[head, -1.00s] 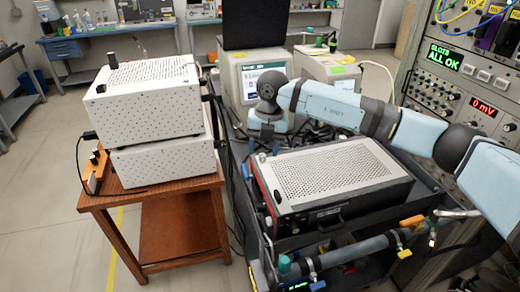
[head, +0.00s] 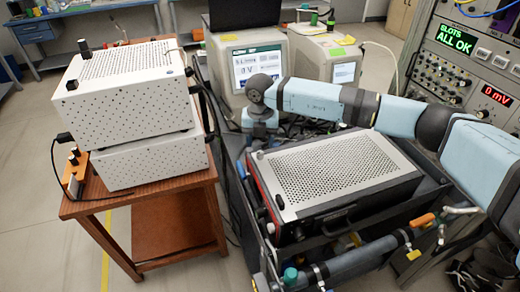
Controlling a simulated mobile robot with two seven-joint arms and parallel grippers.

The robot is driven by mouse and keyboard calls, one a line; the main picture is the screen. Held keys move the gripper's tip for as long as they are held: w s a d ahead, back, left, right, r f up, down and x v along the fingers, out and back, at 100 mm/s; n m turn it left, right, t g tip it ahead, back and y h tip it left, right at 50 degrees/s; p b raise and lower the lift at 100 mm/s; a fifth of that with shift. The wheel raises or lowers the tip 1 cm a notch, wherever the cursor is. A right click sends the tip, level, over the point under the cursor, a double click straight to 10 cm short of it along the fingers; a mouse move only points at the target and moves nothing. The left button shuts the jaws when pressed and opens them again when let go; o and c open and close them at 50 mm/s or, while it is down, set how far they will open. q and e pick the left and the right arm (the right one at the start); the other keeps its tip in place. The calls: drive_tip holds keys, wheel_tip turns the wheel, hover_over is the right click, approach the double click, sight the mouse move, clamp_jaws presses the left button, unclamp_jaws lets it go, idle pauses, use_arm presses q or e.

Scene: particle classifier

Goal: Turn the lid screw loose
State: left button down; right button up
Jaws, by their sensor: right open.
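A box with a silver perforated lid (head: 335,170) lies on the dark cart in the middle right. A small black knob (head: 279,201), which looks like a lid screw, stands at the lid's near left corner. My right arm reaches in from the right over the back of the box. My right gripper (head: 257,150) points down near the lid's far left corner. It is open, with its small fingertips hard to make out against the dark clutter. Any screw at that corner is hidden or too small to tell, and I cannot tell whether the fingers touch one. My left gripper is out of view.
Two stacked white perforated boxes (head: 120,105) with black knobs stand on a wooden table (head: 180,188) at left. Monitors (head: 245,65) stand behind the cart. An instrument rack (head: 468,65) is at right. A grey tube (head: 350,262) crosses the cart's front.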

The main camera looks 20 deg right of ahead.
sight(260, 153)
drive_tip(key=shift+f, duration=2.35)
drive_tip(key=c, duration=0.9)
